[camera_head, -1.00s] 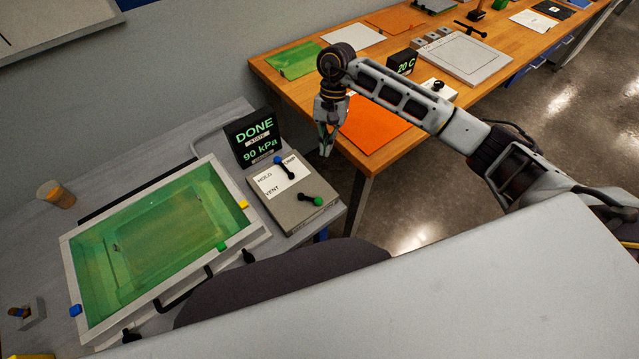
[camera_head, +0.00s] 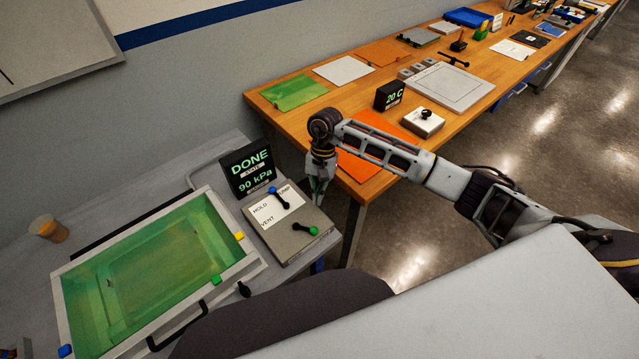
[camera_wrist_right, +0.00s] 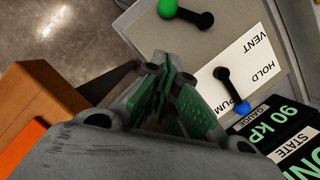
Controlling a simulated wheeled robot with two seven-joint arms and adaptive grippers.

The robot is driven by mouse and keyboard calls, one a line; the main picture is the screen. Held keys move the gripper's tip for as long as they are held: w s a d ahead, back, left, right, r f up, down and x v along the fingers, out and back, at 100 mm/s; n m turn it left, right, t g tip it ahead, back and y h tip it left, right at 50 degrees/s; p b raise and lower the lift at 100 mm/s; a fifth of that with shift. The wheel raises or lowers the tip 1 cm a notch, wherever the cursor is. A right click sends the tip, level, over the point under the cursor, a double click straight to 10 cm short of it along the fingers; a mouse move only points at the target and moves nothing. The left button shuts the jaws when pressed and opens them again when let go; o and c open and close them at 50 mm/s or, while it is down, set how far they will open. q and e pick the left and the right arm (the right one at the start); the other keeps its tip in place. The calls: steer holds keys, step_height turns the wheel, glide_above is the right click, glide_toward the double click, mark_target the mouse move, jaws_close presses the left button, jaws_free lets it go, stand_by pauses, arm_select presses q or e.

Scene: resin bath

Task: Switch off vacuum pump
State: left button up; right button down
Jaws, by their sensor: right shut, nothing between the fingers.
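A second black lever with a green knob (camera_head: 313,231) sits at the front right. The display (camera_head: 249,172) behind reads DONE and 90 kPa. My right gripper (camera_head: 318,202) is shut and empty by the box's far right edge, apart from both levers. In the right wrist view its fingers (camera_wrist_right: 165,90) show beside the blue-knobbed lever (camera_wrist_right: 232,88). My left gripper is out of view.
A resin bath (camera_head: 256,258) with green liquid stands left of the box. A wooden bench (camera_head: 300,123) at the back right holds sheets, a 20 C display (camera_head: 389,95) and a small white switch box (camera_head: 423,124). A cup (camera_head: 48,229) stands far left.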

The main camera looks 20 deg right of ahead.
mark_target(307, 230)
steer(key=x, duration=0.3)
steer(key=shift+s+f+p, duration=0.1)
steer(key=shift+f+p, duration=0.05)
steer(key=shift+p, duration=0.15)
steer(key=shift+s+a, duration=0.3)
steer(key=shift+s+a+f+p, duration=0.15)
steer(key=shift+s+a+p, duration=0.25)
steer(key=shift+s, duration=0.2)
steer(key=shift+s+a+f+p, duration=0.15)
steer(key=shift+s+a+p, duration=0.25)
steer(key=shift+s, duration=0.2)
